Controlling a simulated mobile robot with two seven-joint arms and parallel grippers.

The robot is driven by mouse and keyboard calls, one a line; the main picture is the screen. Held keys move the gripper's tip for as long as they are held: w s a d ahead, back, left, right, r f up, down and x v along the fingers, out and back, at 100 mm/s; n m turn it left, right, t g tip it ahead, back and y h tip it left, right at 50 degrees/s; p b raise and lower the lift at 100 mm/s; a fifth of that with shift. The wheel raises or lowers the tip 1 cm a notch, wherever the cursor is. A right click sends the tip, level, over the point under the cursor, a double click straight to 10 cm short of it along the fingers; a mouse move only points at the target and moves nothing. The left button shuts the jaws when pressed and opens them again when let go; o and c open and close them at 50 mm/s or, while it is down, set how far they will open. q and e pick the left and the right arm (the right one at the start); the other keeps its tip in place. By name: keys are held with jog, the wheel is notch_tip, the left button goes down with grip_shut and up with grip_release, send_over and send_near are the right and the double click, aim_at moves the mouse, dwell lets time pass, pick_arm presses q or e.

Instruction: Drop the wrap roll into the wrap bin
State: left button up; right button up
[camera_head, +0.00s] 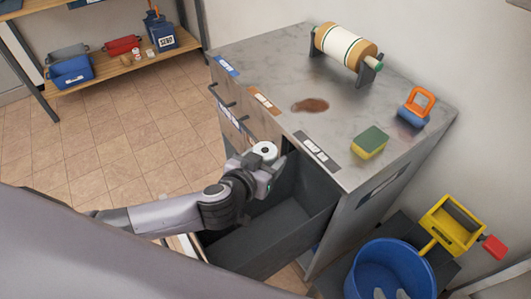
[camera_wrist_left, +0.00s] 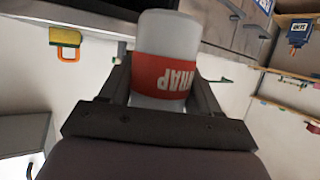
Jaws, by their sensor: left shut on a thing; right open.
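The wrap roll is a white cylinder with a red band lettered WRAP (camera_wrist_left: 165,72). My left gripper (camera_wrist_left: 160,95) is shut around it in the left wrist view. In the head view the roll's white round end (camera_head: 264,149) shows at the left gripper (camera_head: 266,166); the rest is hidden by the hand. The visible part of the bin floor is bare.
The marble counter (camera_head: 270,65) carries a roll holder (camera_head: 345,48), brown stain (camera_head: 311,105), sponge (camera_head: 370,141) and orange-handled tool (camera_head: 416,106). A blue bucket (camera_head: 365,270) with a yellow wringer (camera_head: 453,225) stands at right. A shelf (camera_head: 120,68) is far left; floor between is clear.

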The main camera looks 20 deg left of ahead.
pick_arm(q)
notch_tip(320, 180, down, 4)
jog(key=shift+f+b, duration=0.25)
jog(key=shift+b, duration=0.35)
jog(key=shift+f+b, duration=0.3)
jog(key=shift+f, duration=0.1)
jog(key=o, duration=1.1)
jog(key=shift+s+r, duration=0.1)
jog(key=shift+s, duration=0.05)
jog(key=p+v, duration=0.1)
jog(key=v, duration=0.6)
